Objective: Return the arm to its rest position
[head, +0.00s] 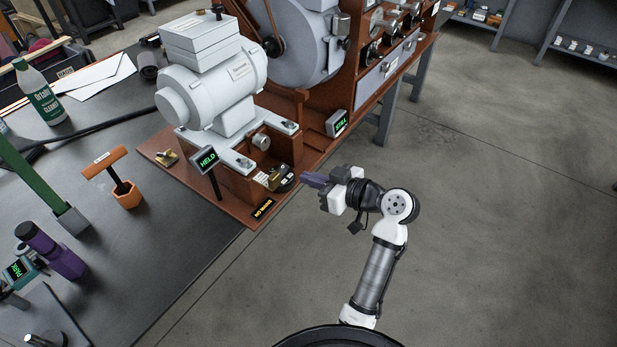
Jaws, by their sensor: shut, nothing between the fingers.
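My gripper (316,180) is at the end of my white and grey arm, in the middle of the head view. I cannot tell whether the fingertips touch anything there. The arm is bent, rising from the bottom of the view and turning left at the elbow.
A grey motor (215,85) stands on the wooden base (235,218), beside a display reading HELD (206,160). An orange T-handled tool (125,190), a green bottle (42,95) and a purple device (50,250) are on the dark table (150,270). Open floor (500,200) lies right.

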